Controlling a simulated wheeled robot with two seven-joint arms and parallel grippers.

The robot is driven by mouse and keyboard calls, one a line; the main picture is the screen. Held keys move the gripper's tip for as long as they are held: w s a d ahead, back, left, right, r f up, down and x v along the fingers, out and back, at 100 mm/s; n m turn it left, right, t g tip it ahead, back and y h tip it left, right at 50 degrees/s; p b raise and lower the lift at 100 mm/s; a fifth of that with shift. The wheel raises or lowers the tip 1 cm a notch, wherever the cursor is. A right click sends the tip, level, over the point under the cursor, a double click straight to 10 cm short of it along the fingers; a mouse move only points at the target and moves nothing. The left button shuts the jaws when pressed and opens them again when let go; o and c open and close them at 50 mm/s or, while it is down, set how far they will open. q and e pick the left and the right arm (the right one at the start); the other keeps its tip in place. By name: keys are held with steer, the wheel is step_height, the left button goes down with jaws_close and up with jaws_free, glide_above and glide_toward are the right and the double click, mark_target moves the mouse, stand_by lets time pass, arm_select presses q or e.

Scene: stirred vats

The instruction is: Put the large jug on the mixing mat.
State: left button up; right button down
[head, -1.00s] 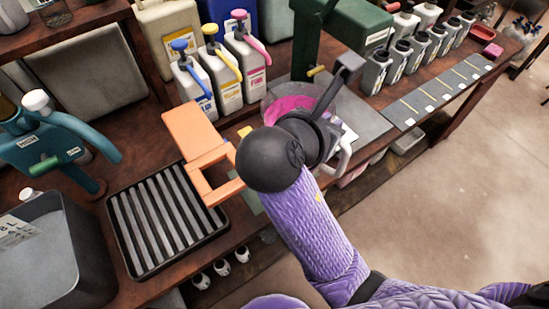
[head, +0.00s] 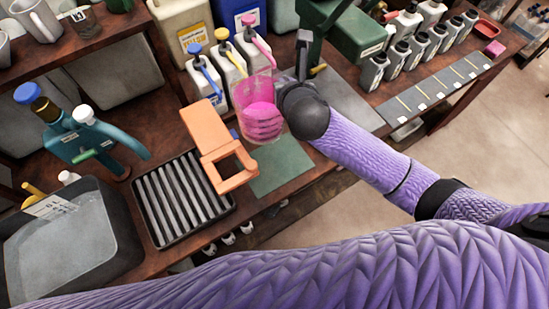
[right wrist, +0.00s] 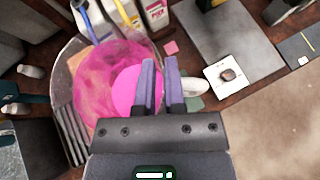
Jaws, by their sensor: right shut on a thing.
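The large jug (head: 258,112) is clear with bright pink contents. My right gripper (head: 287,103) is shut on it at its right side; whether on the handle or the wall is hard to tell. In the right wrist view the jug (right wrist: 100,75) fills the left, beside the fingers (right wrist: 160,85). The mixing mat seems to be the plain green mat (head: 280,168) at the bench's front edge. The jug shows just beyond the mat in the head view and appears held above the bench. My left gripper is not in view.
An orange stand (head: 205,125) is close left of the jug, with a ribbed black tray (head: 182,200) beyond it. Pump bottles (head: 207,78) stand behind the jug. The green mat is clear.

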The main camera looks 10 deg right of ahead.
steer(key=shift+n+y, duration=0.5)
steer(key=d+f+b, duration=0.1)
steer(key=f+b, duration=0.1)
steer(key=f, duration=0.1)
steer(key=d+f+b, duration=0.1)
steer(key=f+b, duration=0.1)
steer(key=f, duration=0.2)
steer(key=d+f+b, duration=0.1)
steer(key=f+b, duration=0.1)
steer(key=f, duration=0.1)
steer(key=shift+f, duration=0.4)
step_height(320, 180, down, 9)
steer(key=b, duration=0.5)
steer(key=shift+f, duration=0.2)
steer(key=c, duration=1.2)
jaws_free()
steer(key=shift+f, duration=0.15)
steer(key=o, duration=0.5)
